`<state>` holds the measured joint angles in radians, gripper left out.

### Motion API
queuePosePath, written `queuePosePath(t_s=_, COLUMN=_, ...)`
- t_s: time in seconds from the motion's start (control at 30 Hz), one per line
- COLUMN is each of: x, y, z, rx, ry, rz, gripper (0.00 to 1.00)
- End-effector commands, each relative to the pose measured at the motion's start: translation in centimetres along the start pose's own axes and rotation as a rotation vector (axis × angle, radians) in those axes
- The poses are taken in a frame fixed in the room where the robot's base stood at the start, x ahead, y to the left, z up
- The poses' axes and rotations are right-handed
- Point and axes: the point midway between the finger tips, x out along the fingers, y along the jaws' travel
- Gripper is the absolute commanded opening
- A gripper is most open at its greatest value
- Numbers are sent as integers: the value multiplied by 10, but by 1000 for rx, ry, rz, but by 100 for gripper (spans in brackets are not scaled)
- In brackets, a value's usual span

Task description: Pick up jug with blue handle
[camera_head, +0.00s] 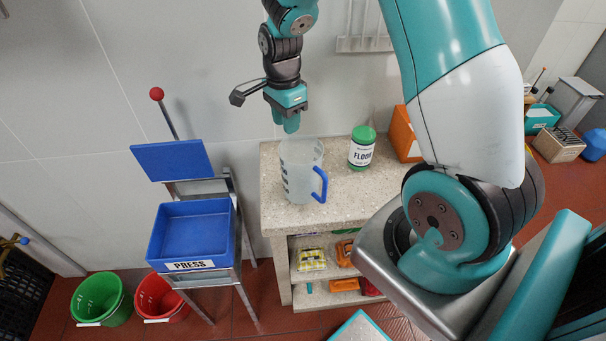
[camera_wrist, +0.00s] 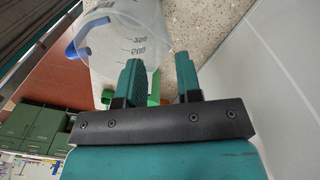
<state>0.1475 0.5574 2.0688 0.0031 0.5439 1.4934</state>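The jug (camera_head: 296,178) is translucent, with measuring marks and a blue handle (camera_head: 320,187) on its right side. It stands upright on the left part of the speckled stone counter (camera_head: 345,209). My gripper (camera_head: 291,129) points down just above the jug's rim in the head view. In the wrist view the jug (camera_wrist: 128,32) fills the upper left, with its blue handle (camera_wrist: 77,50) at the left. There my gripper (camera_wrist: 162,70) has its two fingers apart, with nothing seen held. One finger overlaps the jug's image; I cannot tell whether the jug's wall lies between them.
A white FLOOR container (camera_head: 360,153) with a green lid stands right of the jug. An orange box (camera_head: 404,134) is farther right. A blue PRESS tub (camera_head: 192,235) on a metal stand is left of the counter. The wall is close behind.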

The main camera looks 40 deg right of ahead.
Motion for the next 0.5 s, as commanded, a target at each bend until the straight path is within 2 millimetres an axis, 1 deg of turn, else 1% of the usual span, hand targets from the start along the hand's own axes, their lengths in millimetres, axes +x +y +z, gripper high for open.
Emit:
queuePosePath(t_s=0.03, x=8, y=1, z=0, rx=0, ry=-1, rz=4, gripper=32)
queuePosePath(t_s=0.1, x=17, y=0, z=0, rx=0, ry=-1, rz=2, gripper=32)
queuePosePath(t_s=0.33, x=32, y=1, z=-2, rx=0, ry=-1, rz=3, gripper=32)
queuePosePath(t_s=0.5, x=58, y=3, z=-4, rx=1, ry=-1, rz=4, gripper=32)
